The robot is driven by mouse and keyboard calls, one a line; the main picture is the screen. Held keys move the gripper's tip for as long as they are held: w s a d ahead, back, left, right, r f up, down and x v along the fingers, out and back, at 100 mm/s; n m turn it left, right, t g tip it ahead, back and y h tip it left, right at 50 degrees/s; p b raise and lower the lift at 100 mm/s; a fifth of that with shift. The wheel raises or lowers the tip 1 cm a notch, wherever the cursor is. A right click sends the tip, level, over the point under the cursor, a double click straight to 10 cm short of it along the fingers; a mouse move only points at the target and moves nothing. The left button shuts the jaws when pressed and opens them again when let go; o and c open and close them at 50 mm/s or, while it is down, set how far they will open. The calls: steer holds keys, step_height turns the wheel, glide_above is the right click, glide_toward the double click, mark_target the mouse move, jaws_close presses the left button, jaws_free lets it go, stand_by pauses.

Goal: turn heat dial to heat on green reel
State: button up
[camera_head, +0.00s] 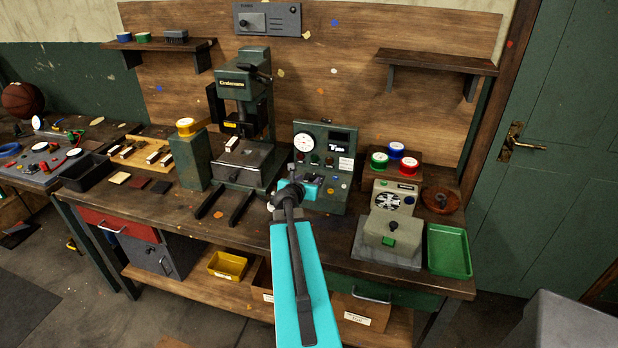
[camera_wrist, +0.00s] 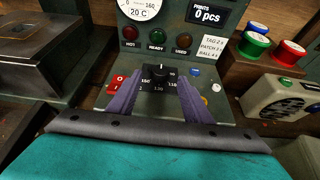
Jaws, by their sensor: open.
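The heat dial (camera_wrist: 158,76) is a black knob with numbers around it, low on the green control box (camera_head: 323,150). Its white pointer mark appears to point about straight up. My gripper (camera_wrist: 160,84) is open, with one purple finger on each side of the dial; I cannot tell whether they touch it. In the head view my arm hides the dial. The green reel (camera_head: 379,160) stands on a wooden block at the right, beside a blue reel (camera_head: 396,150) and a red reel (camera_head: 408,166). The green reel also shows in the wrist view (camera_wrist: 254,44).
A white gauge (camera_wrist: 139,8) reads 20 C, and the display (camera_wrist: 208,14) shows 0 pcs. A red switch (camera_wrist: 117,82) sits close left of the dial. The press (camera_head: 243,125) stands left of the box; a green tray (camera_head: 449,232) lies at the right.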

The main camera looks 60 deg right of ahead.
mark_target(312, 176)
steer(key=shift+b+x, duration=0.3)
steer(key=shift+x, duration=2.4)
